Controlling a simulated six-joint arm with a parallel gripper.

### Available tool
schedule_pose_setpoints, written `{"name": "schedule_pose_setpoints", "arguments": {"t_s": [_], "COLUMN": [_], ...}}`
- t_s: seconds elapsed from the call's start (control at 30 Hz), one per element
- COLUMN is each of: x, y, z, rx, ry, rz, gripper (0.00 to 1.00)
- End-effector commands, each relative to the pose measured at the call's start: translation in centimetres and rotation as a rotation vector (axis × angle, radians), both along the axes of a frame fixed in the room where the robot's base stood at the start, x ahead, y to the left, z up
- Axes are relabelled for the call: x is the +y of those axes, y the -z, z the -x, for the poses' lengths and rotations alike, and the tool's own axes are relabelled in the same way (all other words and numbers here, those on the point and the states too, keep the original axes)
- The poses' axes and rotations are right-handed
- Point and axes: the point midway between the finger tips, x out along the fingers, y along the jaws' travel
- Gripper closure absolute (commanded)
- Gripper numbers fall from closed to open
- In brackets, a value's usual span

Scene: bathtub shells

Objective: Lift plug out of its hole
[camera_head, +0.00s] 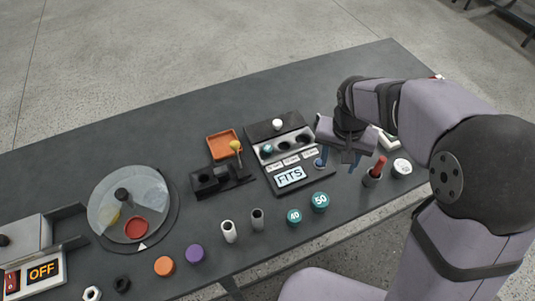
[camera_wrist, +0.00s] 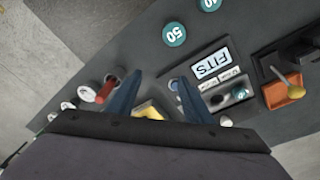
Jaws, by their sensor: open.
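A teal plug (camera_head: 267,149) sits in the left hole of a dark gauge block with a lit "FITS" display (camera_head: 289,177); the other holes look dark and empty. In the wrist view the teal plug (camera_wrist: 238,92) is right of my fingers, beside the small white labels. My gripper (camera_head: 339,162) is open and empty, with blue fingers pointing down over the right side of the block, apart from the plug. It also shows in the wrist view (camera_wrist: 157,80). Two loose teal plugs, "40" (camera_head: 294,216) and "50" (camera_head: 320,202), stand in front of the block.
A red-topped piece stands in a dark cup (camera_head: 371,180) right of my gripper, beside a white round piece (camera_head: 402,167). An orange tray (camera_head: 223,145) and a black fixture (camera_head: 212,182) lie left of the block. The back left table is clear.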

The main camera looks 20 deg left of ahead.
Motion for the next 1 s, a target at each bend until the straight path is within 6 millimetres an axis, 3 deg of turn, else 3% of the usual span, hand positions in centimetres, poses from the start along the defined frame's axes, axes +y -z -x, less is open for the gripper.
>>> {"name": "schedule_pose_setpoints", "arguments": {"t_s": [0.03, 0.2, 0.3, 0.4, 0.6, 1.0], "x": [3.2, 12.2, 16.5, 19.4, 21.8, 21.7], "y": [1.0, 2.3, 2.9, 3.4, 3.6, 5.5], "z": [-1.2, -3.2, -3.4, -3.2, -3.0, -3.6], "rx": [-0.017, -0.08, -0.112, -0.131, -0.149, -0.148], "ry": [-0.014, -0.011, -0.006, 0.0, 0.006, 0.009], "rz": [-0.001, -0.013, -0.028, -0.04, -0.052, -0.052], "gripper": [0.54, 0.54, 0.54, 0.54, 0.54, 0.54]}}
